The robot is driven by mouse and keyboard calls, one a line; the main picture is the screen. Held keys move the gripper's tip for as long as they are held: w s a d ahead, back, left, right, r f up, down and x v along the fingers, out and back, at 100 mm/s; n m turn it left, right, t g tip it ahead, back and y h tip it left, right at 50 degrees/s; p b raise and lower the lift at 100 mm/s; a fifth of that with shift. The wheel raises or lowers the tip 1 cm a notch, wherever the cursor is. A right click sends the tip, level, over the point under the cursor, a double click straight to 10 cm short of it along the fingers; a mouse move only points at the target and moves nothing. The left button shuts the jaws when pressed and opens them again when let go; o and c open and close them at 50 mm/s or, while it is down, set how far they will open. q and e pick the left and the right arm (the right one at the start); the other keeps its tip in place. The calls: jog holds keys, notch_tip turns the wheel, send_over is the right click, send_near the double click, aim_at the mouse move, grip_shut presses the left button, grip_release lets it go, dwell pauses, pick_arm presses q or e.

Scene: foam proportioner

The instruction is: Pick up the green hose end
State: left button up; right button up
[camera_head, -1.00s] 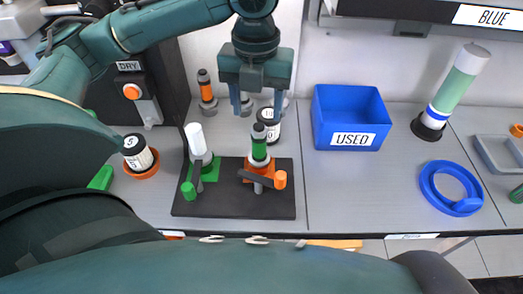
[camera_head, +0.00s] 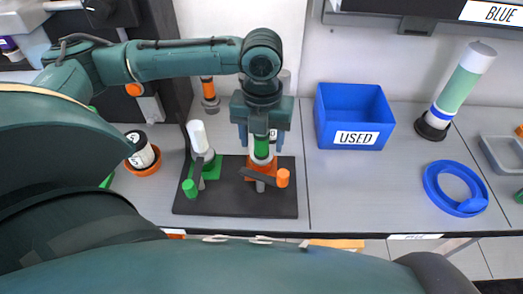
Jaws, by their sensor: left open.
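A green-banded upright piece (camera_head: 261,148) stands in the orange fitting (camera_head: 282,178) on the black board (camera_head: 235,205). It is the likeliest green hose end, but I cannot tell for sure. My left gripper (camera_head: 259,140) points down over it, open, with one finger on each side of its upper part. The gripper hides its top, and I cannot tell whether the fingers touch it. A green fitting (camera_head: 189,187) with a white cylinder (camera_head: 197,134) stands to the left on the same board. My right gripper is not in view.
A blue bin (camera_head: 354,104) marked USED stands to the right. A labelled jar (camera_head: 138,153) stands at left. The counter between board and coil is clear.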

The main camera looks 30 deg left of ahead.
pick_arm(q)
jog(key=shift+c, duration=0.5)
jog(key=c, duration=1.1)
jog(key=shift+o, duration=0.2)
jog(key=shift+r, duration=0.2)
